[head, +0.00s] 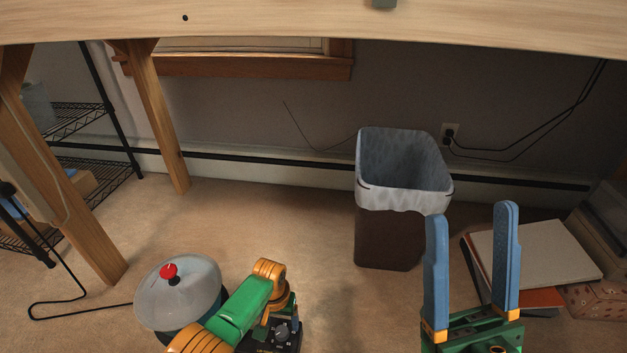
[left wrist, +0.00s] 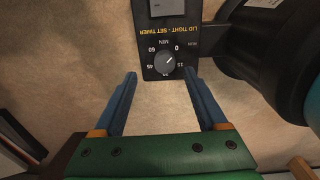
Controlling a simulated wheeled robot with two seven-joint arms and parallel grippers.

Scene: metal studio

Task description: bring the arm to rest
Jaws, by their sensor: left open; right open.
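My left gripper (left wrist: 160,78) is open and empty in the left wrist view, its two blue fingers apart with carpet between them. Ahead of the fingertips is a black timer panel with a dial (left wrist: 166,62). In the head view my left arm's green and orange links stand at the lower middle, and I cannot make out its fingers there. My right gripper (head: 472,222) is open and empty, its blue fingers pointing up at the lower right of the head view.
A lidded pot (head: 190,285) with a red knob stands beside my left arm. A lined trash bin (head: 385,235) stands behind, left of my right gripper. Books and binders (head: 535,250) lie at right. A wooden table edge (head: 280,22) crosses the top. Carpet lies open in the middle.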

